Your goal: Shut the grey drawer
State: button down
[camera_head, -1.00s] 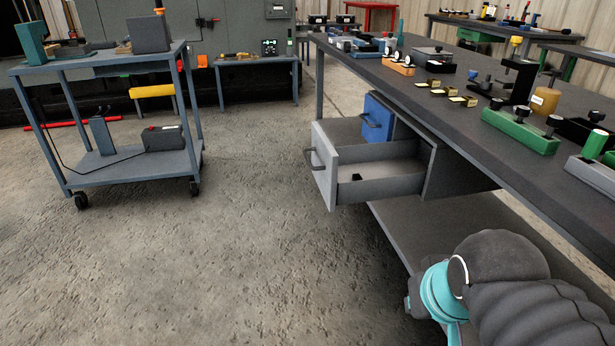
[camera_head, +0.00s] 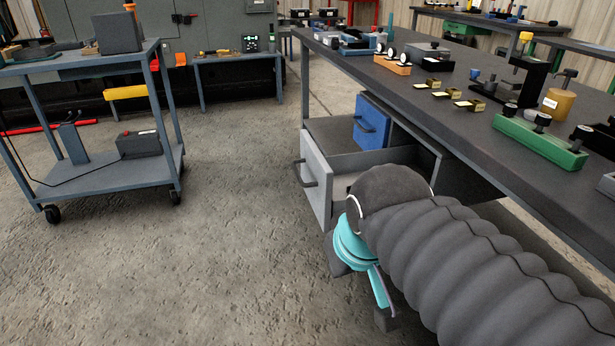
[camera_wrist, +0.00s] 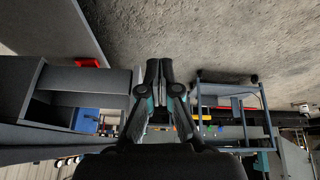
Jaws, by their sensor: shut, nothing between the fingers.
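The grey drawer (camera_head: 316,188) stands pulled out from under the workbench in the head view, its front panel and dark handle (camera_head: 307,174) facing left. My arm hides part of its near side and inside. A blue drawer (camera_head: 371,121) is just beyond it. In the wrist view my gripper (camera_wrist: 153,70) has its fingers together with nothing between them. Grey drawer and bench surfaces lie just left of the fingers there; I cannot tell whether they touch. In the head view the fingertips cannot be made out beside my arm.
The long workbench (camera_head: 400,84) carries a green fixture (camera_head: 540,143), an orange block (camera_head: 391,65) and several small parts. A wheeled cart (camera_head: 100,178) stands at the left. The concrete floor between the cart and the drawer is clear.

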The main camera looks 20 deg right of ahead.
jog(key=w+r+n+g+h+b, duration=0.1)
jog(key=w+r+n+b, duration=0.1)
jog(key=w+r+n, duration=0.3)
jog(key=w+r+n+g+b, duration=0.2)
jog(key=w+n, duration=0.1)
jog(key=w, duration=0.4)
jog(key=n+g+h+b, duration=0.2)
jog(key=n+b, duration=0.2)
jog(key=n, duration=0.5)
send_near(314, 185)
jog(key=s+a+r, duration=0.2)
jog(key=s+a, duration=0.1)
jog(key=a, duration=0.2)
jog(key=d+f+b, duration=0.4)
jog(key=d+f, duration=0.2)
jog(key=f, duration=0.3)
jog(key=shift+w+d+f, duration=0.2)
jog(key=shift+d+f, duration=0.15)
